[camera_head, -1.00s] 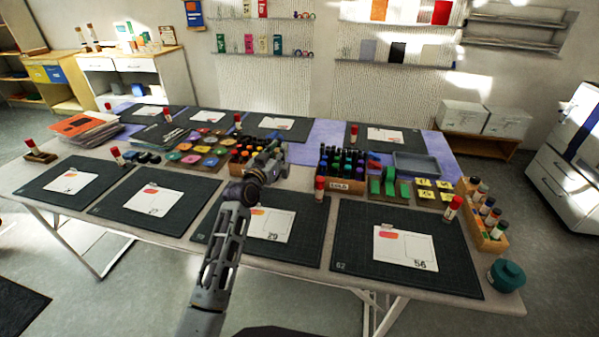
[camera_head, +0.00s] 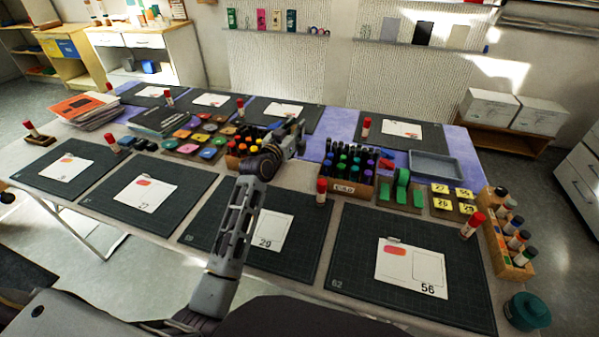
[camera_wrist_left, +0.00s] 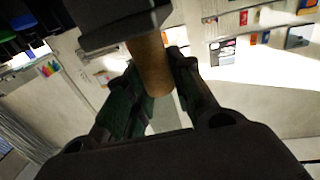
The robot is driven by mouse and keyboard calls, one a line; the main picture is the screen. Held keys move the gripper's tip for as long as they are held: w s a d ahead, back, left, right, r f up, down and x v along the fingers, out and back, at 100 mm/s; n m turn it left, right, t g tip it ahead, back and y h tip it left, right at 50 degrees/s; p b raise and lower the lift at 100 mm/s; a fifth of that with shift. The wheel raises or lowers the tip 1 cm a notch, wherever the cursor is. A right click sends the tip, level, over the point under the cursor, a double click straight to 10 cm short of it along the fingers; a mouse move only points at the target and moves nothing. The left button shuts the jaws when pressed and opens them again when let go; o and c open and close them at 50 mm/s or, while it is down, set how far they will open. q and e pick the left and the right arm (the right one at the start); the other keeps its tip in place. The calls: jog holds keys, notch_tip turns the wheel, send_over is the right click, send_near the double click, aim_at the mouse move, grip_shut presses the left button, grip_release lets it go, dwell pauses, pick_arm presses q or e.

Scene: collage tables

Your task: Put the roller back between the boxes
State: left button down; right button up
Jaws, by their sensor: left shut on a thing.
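My left gripper (camera_head: 293,132) is over the far middle of the table, in the gap between two boxes. In the left wrist view its fingers (camera_wrist_left: 160,85) are shut on the brown cylindrical handle of the roller (camera_wrist_left: 151,62). A dark block-shaped part (camera_wrist_left: 122,22) sits at the handle's far end; I cannot tell if it is the roller's head. The left box (camera_head: 233,162) holds bottles with orange, red and yellow caps. The right box (camera_head: 345,190) holds bottles with dark, green, blue and purple caps. My arm hides part of the gap. My right gripper is out of view.
Dark cutting mats with paper sheets (camera_head: 410,270) line the near edge. Red-capped glue sticks (camera_head: 322,190) stand around. A grey tray (camera_head: 436,166), green blocks (camera_head: 402,188) and a wooden bottle rack (camera_head: 515,262) are at the right. A teal jar (camera_head: 527,311) stands at the near right corner.

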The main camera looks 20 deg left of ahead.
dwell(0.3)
pick_arm(q)
notch_tip(320, 180, down, 6)
jog(key=shift+r+b, duration=0.25)
jog(key=shift+b, duration=0.35)
jog(key=shift+f, duration=0.3)
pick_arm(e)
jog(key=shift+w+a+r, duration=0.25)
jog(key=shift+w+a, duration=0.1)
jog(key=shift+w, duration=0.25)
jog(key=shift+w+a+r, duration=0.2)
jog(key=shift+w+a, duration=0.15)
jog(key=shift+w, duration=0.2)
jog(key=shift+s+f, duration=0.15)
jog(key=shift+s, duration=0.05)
